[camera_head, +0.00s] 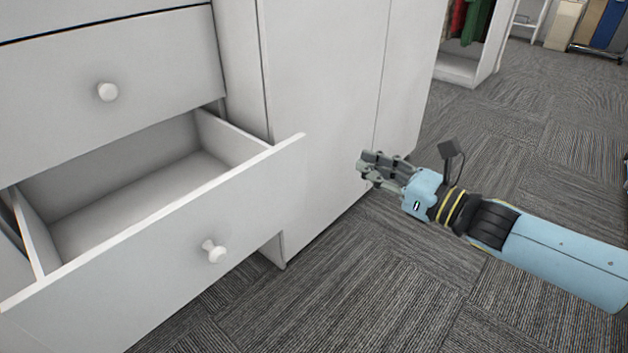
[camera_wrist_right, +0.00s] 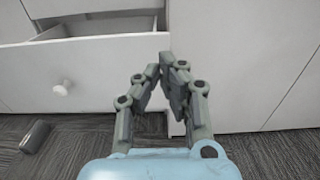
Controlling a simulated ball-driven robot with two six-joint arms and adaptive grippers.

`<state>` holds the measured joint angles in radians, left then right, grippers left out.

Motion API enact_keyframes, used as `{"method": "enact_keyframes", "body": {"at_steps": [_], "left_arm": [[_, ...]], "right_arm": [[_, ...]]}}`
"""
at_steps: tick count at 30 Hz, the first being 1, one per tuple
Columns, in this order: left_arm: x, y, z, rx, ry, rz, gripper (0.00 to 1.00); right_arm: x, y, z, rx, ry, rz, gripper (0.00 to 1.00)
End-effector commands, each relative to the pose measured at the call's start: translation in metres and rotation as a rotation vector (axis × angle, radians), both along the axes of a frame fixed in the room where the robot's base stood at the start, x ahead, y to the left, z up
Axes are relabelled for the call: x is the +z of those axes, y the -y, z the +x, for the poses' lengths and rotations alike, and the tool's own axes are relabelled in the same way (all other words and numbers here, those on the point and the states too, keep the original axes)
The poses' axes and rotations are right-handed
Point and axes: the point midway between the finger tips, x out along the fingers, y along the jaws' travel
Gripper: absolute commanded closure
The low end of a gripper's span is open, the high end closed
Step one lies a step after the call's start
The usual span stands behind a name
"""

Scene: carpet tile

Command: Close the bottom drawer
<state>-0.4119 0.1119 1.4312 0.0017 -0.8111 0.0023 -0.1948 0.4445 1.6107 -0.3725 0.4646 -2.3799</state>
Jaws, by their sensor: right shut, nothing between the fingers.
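The bottom drawer (camera_head: 190,235) of a white dresser is pulled out, and its empty inside shows in the head view. Its round white knob (camera_head: 214,251) sits on the front panel. The drawer front also shows at the left of the right wrist view (camera_wrist_right: 100,72), with the knob (camera_wrist_right: 62,88). My right gripper (camera_head: 364,168) is to the right of the drawer, apart from it, in front of the white cabinet. In the right wrist view the right gripper's fingers (camera_wrist_right: 165,62) come together at the tips with nothing between them. My left gripper is not in view.
A closed drawer (camera_head: 110,115) with a round knob is above the open one. A tall white cabinet (camera_head: 320,90) stands beside the dresser. Grey carpet (camera_head: 400,290) is clear in front. An open wardrobe with clothes (camera_head: 470,25) stands at the back.

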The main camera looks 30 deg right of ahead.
Motion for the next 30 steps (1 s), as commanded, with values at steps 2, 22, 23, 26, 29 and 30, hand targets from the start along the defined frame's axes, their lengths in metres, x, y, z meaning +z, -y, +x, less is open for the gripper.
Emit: {"method": "enact_keyframes", "body": {"at_steps": [2, 22, 23, 26, 29, 30], "left_arm": [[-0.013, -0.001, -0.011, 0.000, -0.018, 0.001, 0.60], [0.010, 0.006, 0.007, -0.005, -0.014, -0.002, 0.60], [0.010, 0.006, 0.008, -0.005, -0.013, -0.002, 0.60], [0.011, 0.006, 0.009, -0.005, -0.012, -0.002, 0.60], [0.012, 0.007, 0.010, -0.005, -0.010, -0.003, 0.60], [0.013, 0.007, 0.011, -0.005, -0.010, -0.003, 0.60]], "right_arm": [[-0.014, 0.004, 0.001, 0.003, -0.007, -0.011, 1.00], [-0.010, -0.032, 0.104, -0.001, -0.004, -0.006, 1.00], [-0.011, -0.034, 0.109, -0.002, -0.005, -0.004, 1.00], [-0.011, -0.038, 0.121, -0.002, -0.007, -0.006, 1.00], [-0.012, -0.041, 0.129, -0.002, -0.007, -0.005, 1.00], [-0.012, -0.042, 0.131, -0.002, -0.008, -0.005, 1.00]]}}
